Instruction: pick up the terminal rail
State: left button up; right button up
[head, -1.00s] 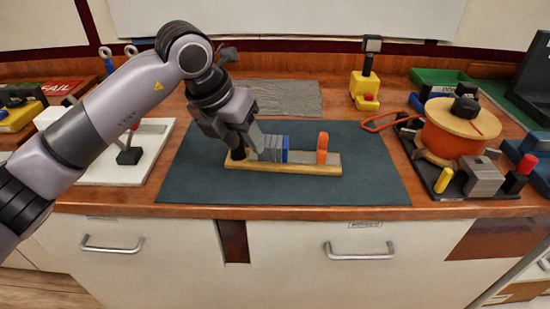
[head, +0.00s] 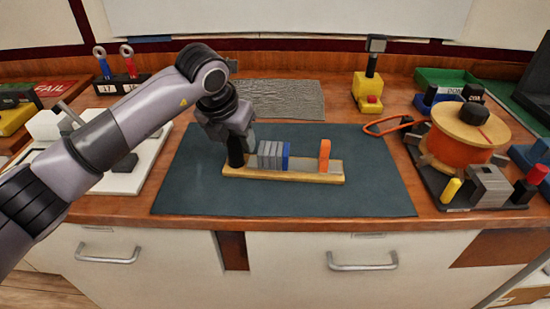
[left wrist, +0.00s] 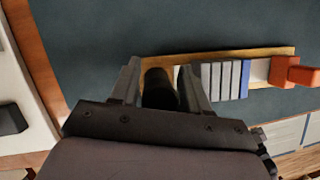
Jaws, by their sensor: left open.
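The terminal rail (head: 262,173) is a long pale wooden base lying on the dark mat. It carries several grey blocks (head: 268,152), a blue one (head: 286,154) and an upright orange piece (head: 324,154). A black upright post (head: 235,152) stands at its left end. My left gripper (head: 238,136) is open above that end, at the upper part of the post. In the left wrist view the post (left wrist: 160,88) shows between the two parted fingers (left wrist: 158,78), with the grey blocks just right of them. Contact with the post cannot be told. My right gripper is not in view.
The dark mat (head: 200,190) is otherwise clear. A white board (head: 130,180) lies to its left and a grey textured sheet (head: 285,98) behind. A yellow stand (head: 366,92) is at the back right, and an orange spool (head: 460,140) stands right of the mat.

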pick_arm(q)
jog(key=shift+f, duration=0.1)
jog(key=shift+c, duration=0.4)
grip_shut()
jog(key=shift+w+d, duration=0.1)
notch_tip(320, 180, up, 20)
dwell(0.4)
